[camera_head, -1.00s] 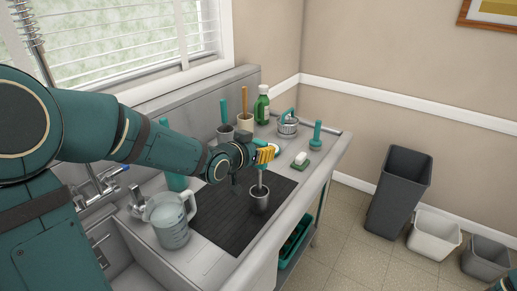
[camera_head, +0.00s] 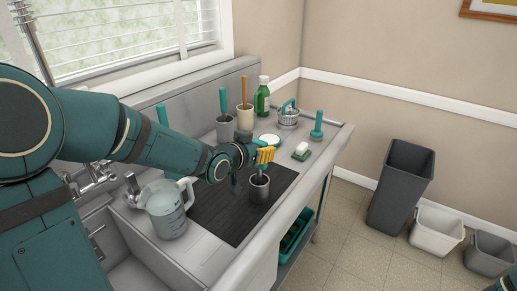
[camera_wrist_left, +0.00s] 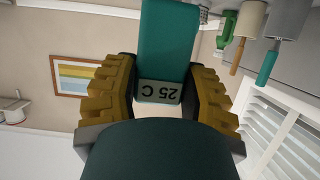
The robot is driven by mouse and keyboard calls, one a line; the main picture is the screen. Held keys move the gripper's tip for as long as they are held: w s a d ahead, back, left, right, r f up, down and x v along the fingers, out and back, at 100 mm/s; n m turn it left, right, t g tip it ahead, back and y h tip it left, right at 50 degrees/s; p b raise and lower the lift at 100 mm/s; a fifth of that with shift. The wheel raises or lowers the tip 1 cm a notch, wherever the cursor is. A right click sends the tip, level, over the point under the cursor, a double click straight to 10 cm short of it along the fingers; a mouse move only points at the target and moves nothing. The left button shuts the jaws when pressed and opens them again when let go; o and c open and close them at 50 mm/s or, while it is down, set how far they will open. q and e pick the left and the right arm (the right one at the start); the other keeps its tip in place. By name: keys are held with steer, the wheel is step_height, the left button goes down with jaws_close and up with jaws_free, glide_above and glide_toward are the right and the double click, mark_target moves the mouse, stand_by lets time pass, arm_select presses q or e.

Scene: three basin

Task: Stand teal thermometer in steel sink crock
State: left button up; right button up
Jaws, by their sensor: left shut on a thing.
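The teal thermometer (camera_wrist_left: 167,42) with a "25 C" display is between the yellow fingers of my left gripper (camera_head: 264,157), which is shut on it. In the head view the gripper hides most of the thermometer. The grey steel crock (camera_head: 259,191) stands upright on the dark ribbed mat, directly below the fingers. The thin stem points down at the crock's mouth, and the fingers are just above the rim. How deep the stem sits inside cannot be seen. My right gripper is out of view.
A dark drain mat (camera_head: 227,214) lies under the crock. A clear jug (camera_head: 167,210) stands at left. Bins stand on the floor at right.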

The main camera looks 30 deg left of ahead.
arm_select(q)
steer(key=shift+f+b, duration=0.65)
steer(key=shift+f, duration=0.2)
steer(key=o, duration=1.3)
steer(key=shift+r, duration=0.1)
steer(key=shift+s, duration=0.1)
steer(key=p+v, duration=0.1)
steer(key=v, duration=0.2)
steer(key=v, duration=1.2)
